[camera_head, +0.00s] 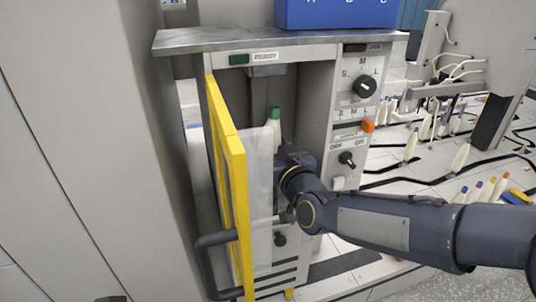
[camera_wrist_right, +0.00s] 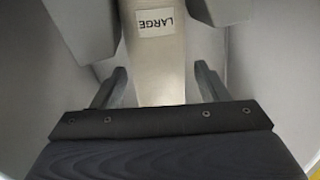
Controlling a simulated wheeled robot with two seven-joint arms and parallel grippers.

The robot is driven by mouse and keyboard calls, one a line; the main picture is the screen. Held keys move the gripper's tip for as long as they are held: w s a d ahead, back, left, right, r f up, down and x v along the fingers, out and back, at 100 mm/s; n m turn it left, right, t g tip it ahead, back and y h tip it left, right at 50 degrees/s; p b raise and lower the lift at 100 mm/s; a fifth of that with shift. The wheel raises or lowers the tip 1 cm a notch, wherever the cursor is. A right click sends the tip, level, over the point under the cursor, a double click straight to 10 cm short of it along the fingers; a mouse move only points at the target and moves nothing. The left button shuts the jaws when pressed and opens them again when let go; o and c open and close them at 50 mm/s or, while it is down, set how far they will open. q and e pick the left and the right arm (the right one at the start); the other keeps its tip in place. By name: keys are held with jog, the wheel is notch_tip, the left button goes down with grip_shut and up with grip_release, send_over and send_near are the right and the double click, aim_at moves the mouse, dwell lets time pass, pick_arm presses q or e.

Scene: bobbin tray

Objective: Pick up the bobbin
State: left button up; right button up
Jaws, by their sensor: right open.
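A cream bobbin with a green tip (camera_head: 275,117) stands upright inside the open cabinet, partly hidden behind the clear door panel and my right gripper. My right gripper (camera_head: 290,163) reaches into the cabinet opening from the right, just below the bobbin's visible top. Its fingertips are hidden in the head view. In the right wrist view the gripper (camera_wrist_right: 158,80) is open. A pale strip with a LARGE label (camera_wrist_right: 160,60) shows between its fingers. I cannot tell whether the strip is part of the machine, nor whether the fingers touch it. My left gripper is not in view.
The yellow-framed door (camera_head: 232,165) stands open at the cabinet's left, close to my gripper. A control panel with knobs (camera_head: 365,87) borders the opening on the right. A blue box (camera_head: 335,14) sits on top. Several bobbins (camera_head: 461,157) stand at the right.

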aim_at(271, 120)
jog(key=c, duration=1.1)
jog(key=shift+r, duration=0.1)
jog(key=shift+s+d+r+p, duration=0.2)
jog(key=shift+r+p, duration=0.2)
jog(key=shift+r, duration=0.15)
notch_tip(271, 120, up, 6)
jog(key=p, duration=0.2)
jog(key=shift+p, duration=0.3)
jog(key=w+d+p+v, duration=0.1)
jog(key=d+p+v, duration=0.1)
jog(key=v, duration=1.7)
jog(key=shift+d, duration=0.45)
jog(key=shift+f, duration=0.15)
